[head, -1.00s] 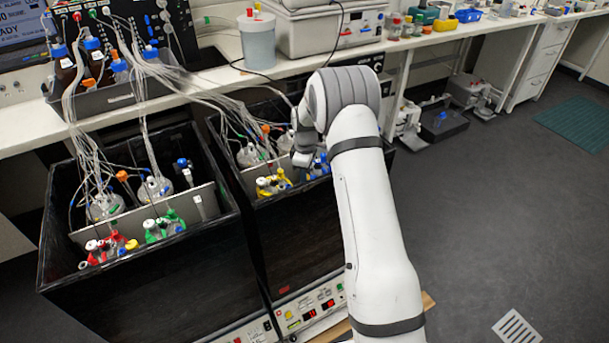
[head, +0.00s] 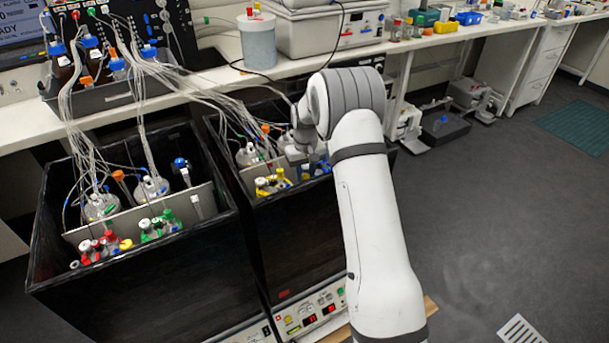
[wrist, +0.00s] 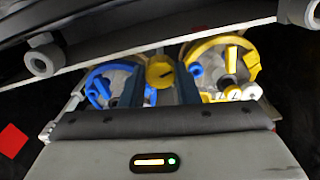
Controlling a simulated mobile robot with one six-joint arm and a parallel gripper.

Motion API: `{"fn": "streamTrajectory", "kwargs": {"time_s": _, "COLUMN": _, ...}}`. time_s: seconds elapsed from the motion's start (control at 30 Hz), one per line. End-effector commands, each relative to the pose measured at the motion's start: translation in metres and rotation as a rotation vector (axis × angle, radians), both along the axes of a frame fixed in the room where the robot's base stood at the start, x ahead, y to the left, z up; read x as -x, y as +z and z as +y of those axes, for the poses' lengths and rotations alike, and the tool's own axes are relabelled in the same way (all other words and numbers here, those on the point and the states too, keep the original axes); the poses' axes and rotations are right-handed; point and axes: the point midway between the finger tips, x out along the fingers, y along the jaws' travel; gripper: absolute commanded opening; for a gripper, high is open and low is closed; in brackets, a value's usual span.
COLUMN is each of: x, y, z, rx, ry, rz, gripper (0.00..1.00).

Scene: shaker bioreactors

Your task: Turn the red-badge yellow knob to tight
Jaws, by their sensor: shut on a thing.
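A yellow knob (wrist: 159,68) with a dark pointer line sits between the two grey-blue fingers of my gripper (wrist: 159,88) in the wrist view. The fingers are shut on its sides. The pointer line runs up and to the right there. In the head view, my gripper (head: 298,157) reaches down into the right black box (head: 290,240), whose front carries a small red mark (head: 284,294). The knob is hidden there behind my arm. A red square (wrist: 12,140) shows at the left of the wrist view; I cannot tell whether it is the same mark.
Blue clips (wrist: 98,85) and yellow clips (wrist: 232,60) flank the knob closely. A pale bar (wrist: 140,50) crosses the wrist view above it. The left black box (head: 130,290) holds red and green clips and glass vessels. Tubes (head: 195,90) run from the bench into both boxes.

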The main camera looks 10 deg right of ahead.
Motion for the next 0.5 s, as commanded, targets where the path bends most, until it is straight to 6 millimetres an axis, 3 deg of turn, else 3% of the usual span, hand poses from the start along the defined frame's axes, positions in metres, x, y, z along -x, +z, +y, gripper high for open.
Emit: {"fn": "streamTrajectory", "kwargs": {"time_s": 0.5, "x": 0.0011, "y": -0.0015, "z": 0.0005, "rx": 0.002, "ry": -0.480, "rz": 0.004, "gripper": 0.06}}
